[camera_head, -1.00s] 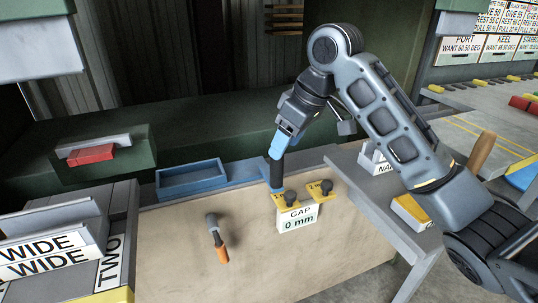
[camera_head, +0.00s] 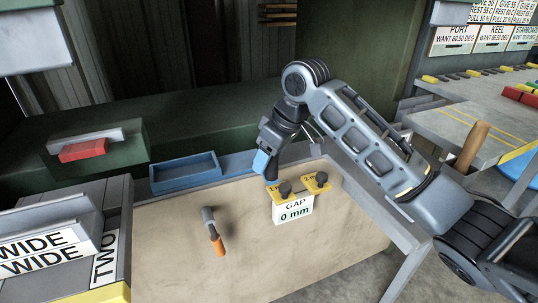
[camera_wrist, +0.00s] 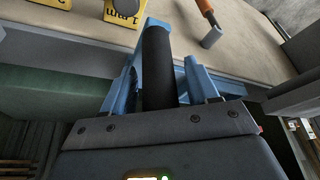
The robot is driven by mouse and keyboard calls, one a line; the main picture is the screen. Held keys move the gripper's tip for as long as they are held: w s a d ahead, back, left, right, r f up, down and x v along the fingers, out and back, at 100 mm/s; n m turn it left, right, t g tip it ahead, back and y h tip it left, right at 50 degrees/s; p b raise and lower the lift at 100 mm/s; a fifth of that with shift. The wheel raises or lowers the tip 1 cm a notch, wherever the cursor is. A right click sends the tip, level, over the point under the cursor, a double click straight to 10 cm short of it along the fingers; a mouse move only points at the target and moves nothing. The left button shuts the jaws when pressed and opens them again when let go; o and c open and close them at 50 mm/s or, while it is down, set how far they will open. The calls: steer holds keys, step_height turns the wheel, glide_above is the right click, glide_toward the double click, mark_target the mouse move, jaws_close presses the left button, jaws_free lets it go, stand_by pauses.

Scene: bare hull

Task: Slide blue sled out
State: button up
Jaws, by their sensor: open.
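My gripper (camera_head: 265,163) is over the back edge of the pale bench, with its blue fingers apart. A dark upright handle (camera_head: 271,173) stands at the fingers. In the wrist view this black cylinder (camera_wrist: 158,68) lies between the two open blue fingers (camera_wrist: 165,55), and I cannot tell whether they touch it. A blue strip (camera_head: 232,167) runs along the bench's back edge. Which blue part is the sled, and how the handle joins it, is hidden behind the gripper.
An orange-handled tool (camera_head: 216,240) lies on the bench (camera_head: 165,250). A blue tray (camera_head: 185,180) stands at the back left.

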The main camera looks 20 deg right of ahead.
steer(key=shift+c, duration=0.3)
jaws_close()
steer(key=shift+d, duration=0.1)
steer(key=d+p, duration=0.1)
steer(key=d, duration=0.7)
steer(key=shift+d, duration=0.4)
steer(key=shift+r, duration=0.1)
steer(key=shift+o, duration=0.3)
jaws_free()
steer(key=v, duration=0.7)
steer(key=shift+r, duration=0.3)
